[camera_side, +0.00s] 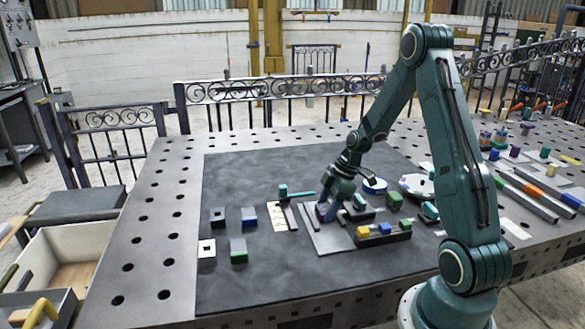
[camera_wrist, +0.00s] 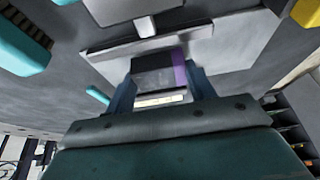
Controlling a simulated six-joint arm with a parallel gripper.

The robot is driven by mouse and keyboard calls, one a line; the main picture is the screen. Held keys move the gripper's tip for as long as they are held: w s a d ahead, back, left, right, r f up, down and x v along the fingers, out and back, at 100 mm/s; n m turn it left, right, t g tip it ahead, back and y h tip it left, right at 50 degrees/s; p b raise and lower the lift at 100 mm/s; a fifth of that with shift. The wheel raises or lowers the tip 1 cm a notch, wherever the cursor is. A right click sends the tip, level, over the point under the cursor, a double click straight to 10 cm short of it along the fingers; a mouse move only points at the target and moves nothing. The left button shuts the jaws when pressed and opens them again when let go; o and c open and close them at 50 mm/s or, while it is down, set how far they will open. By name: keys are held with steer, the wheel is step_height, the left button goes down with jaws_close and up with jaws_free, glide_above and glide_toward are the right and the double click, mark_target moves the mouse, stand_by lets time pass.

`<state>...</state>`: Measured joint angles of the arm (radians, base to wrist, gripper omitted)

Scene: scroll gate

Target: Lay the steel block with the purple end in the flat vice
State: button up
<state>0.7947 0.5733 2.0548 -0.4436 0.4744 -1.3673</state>
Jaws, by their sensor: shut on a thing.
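The steel block with the purple end (camera_wrist: 154,72) is held between the two fingers of my gripper (camera_wrist: 163,88) in the wrist view. Its dark grey body faces left and its purple end right. In the side view my gripper (camera_side: 328,212) is low over the flat vice (camera_side: 325,241), and the block cannot be made out there. The vice also shows in the wrist view (camera_wrist: 236,40), with a long jaw bar just beyond the block. I cannot tell whether the block touches the vice's bed.
A dark rack (camera_side: 384,239) with yellow, blue and green pieces stands right of the vice. A hammer with a teal head (camera_side: 283,190) lies behind it. Blue-ended (camera_side: 249,217) and green-ended (camera_side: 238,250) blocks stand to the left. The front of the dark mat (camera_side: 290,285) is clear.

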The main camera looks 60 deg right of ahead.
steer(key=shift+f, duration=0.25)
steer(key=o, duration=1.7)
steer(key=shift+r, duration=0.15)
steer(key=shift+r, duration=3.3)
